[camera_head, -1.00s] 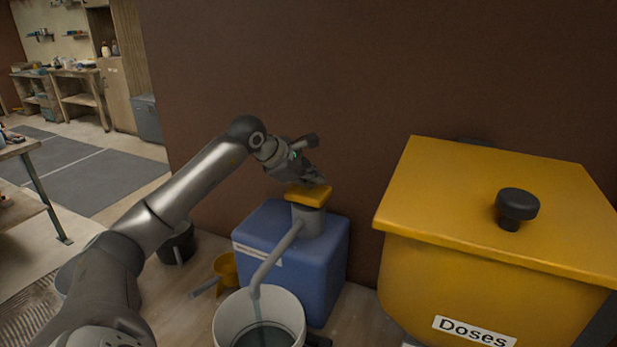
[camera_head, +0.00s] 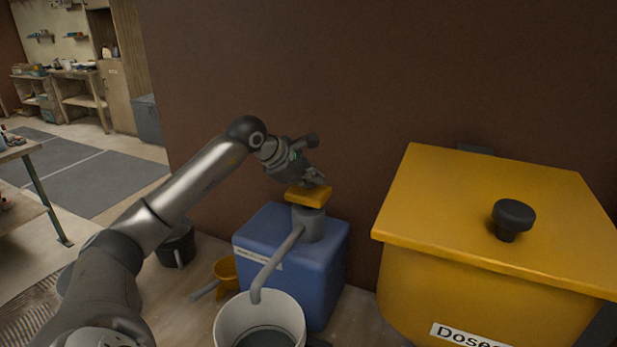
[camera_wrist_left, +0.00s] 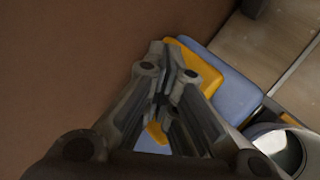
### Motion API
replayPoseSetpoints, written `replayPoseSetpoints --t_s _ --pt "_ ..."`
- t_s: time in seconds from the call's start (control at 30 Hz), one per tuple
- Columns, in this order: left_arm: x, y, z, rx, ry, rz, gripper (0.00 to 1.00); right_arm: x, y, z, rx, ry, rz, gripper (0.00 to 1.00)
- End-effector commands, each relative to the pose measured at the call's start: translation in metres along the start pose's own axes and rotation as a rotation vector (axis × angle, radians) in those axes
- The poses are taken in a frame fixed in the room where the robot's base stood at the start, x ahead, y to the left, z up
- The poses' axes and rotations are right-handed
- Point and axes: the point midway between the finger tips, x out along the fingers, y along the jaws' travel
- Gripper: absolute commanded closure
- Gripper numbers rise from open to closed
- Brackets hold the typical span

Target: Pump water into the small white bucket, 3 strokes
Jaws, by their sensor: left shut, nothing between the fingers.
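The small white bucket (camera_head: 228,320) stands upright at the bottom of the head view, with a grey surface inside it; I cannot tell how full it is. Behind it is the blue pump tank (camera_head: 327,265) with a yellow push cap (camera_head: 305,197) on a grey neck. A grey spout (camera_head: 277,263) runs from the neck and ends over the bucket. My left gripper (camera_head: 318,181) is shut and empty, its fingertips on or just above the cap. In the wrist view the fingers partly cover the yellow cap (camera_wrist_left: 205,72); the bucket (camera_wrist_left: 262,134) is at lower right. My right gripper is not in view.
A large yellow bin (camera_head: 465,200) with a black knob and a "Doses" label stands right of the tank. A yellow scoop (camera_head: 224,270) and a black bucket (camera_head: 178,245) are on the floor at left. A brown wall (camera_head: 380,80) rises close behind the tank.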

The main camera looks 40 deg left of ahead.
Motion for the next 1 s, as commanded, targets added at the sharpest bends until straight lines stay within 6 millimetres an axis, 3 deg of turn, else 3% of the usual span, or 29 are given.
replayPoseSetpoints --t_s 0.53,1.0 --pt "-0.024 0.019 0.018 0.000 0.001 0.001 1.00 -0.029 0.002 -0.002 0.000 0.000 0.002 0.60" --pt "-0.028 0.022 0.020 0.000 -0.001 0.003 1.00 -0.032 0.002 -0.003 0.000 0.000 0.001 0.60"
